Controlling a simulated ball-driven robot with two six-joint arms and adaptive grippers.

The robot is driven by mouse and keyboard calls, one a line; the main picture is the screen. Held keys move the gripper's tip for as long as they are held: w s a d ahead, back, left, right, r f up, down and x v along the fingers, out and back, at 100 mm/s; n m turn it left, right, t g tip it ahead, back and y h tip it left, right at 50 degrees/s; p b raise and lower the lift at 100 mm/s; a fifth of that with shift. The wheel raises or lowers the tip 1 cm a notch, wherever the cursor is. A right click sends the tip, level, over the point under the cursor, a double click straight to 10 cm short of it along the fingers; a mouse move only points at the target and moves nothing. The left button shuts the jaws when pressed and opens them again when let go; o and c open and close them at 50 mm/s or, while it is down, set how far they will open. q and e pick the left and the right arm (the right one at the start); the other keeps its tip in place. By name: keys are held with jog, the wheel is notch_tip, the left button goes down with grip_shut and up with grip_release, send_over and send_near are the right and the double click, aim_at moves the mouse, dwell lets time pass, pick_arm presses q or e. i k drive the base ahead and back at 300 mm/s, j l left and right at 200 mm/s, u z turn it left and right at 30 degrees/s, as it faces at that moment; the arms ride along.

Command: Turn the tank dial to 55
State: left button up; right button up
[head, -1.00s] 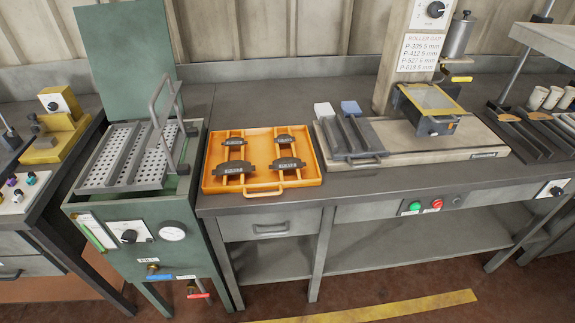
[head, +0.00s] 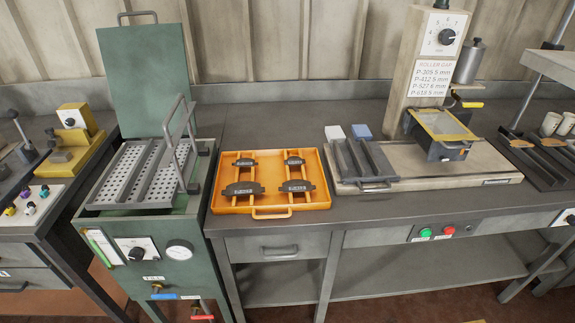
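The green tank (head: 200,262) stands left of the long bench, its lid (head: 146,80) raised upright. A perforated basket (head: 142,178) with a tall handle sits in its top. On the tank's front is a black tank dial (head: 137,254) on a white plate; its numbers and setting are too small to read. A round gauge (head: 180,250) is to its right, and a green-marked strip (head: 103,246) to its left. Neither of my grippers shows in the head view.
An orange tray (head: 230,205) with several brake shoes lies on the bench right of the tank. A roller machine with its own dial (head: 446,37) stands farther right. Blue (head: 164,296) and red (head: 202,317) valve handles are low on the tank front. A side bench is at left.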

aim_at(137, 254)
jog(key=u, duration=1.1)
